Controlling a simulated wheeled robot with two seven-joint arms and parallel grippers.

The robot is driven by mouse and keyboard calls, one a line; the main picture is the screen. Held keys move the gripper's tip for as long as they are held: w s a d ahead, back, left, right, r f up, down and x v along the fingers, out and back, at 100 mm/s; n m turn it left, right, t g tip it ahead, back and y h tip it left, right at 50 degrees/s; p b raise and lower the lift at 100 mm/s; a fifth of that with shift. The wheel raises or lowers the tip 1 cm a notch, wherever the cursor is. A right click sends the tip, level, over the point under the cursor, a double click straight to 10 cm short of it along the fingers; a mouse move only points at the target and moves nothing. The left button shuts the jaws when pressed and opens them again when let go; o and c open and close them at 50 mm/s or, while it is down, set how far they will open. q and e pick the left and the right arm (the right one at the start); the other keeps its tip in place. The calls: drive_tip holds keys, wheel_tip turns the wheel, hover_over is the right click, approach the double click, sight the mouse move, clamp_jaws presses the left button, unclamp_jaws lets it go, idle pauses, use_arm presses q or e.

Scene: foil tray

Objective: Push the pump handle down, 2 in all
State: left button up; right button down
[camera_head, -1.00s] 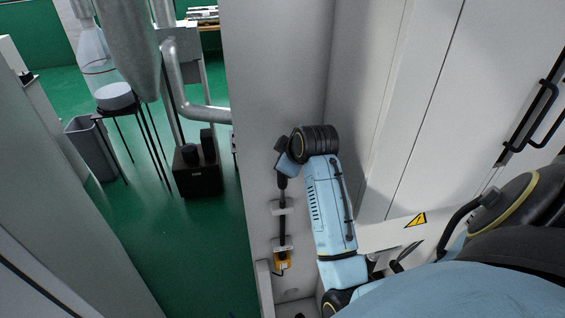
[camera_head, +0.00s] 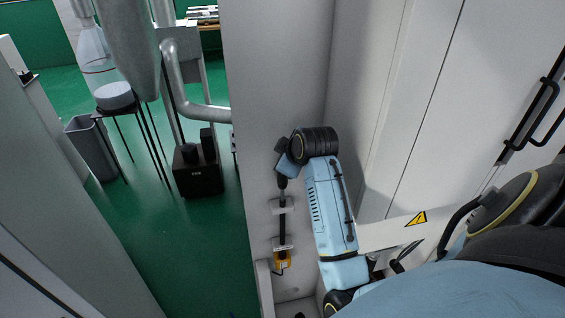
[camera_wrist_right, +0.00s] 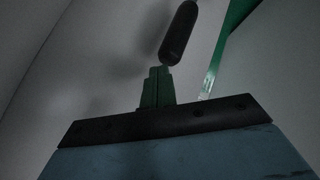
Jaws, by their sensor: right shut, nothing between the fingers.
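The pump handle appears in the right wrist view as a dark rounded grip (camera_wrist_right: 179,32), just beyond the fingertips of my right gripper (camera_wrist_right: 158,86). The fingers are closed together with nothing between them. Their tips are close to the grip's lower end; I cannot tell whether they touch. In the head view a dark upright rod (camera_head: 282,225) runs along the pale wall below my right wrist, down to an orange-yellow part (camera_head: 282,259). My right fingers are too small and dark to make out there. My left gripper is not in view.
A pale wall panel (camera_head: 270,70) stands behind the rod, and white cabinet doors (camera_head: 430,110) with a black handle (camera_head: 530,115) stand to the right. A yellow warning sign (camera_head: 416,219) is on the cabinet. Green floor (camera_head: 150,240), a grey bin (camera_head: 92,148) and a black stand lie left.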

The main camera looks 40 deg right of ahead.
drive_tip(key=shift+s+f+b, duration=0.1)
drive_tip(key=shift+f+b, duration=0.85)
drive_tip(key=shift+f, duration=1.4)
idle(1.2)
drive_tip(key=shift+r, duration=0.1)
wheel_tip(320, 180, up, 3)
drive_tip(key=p, duration=0.3)
drive_tip(key=shift+r, duration=1.5)
drive_tip(key=shift+r, duration=2.55)
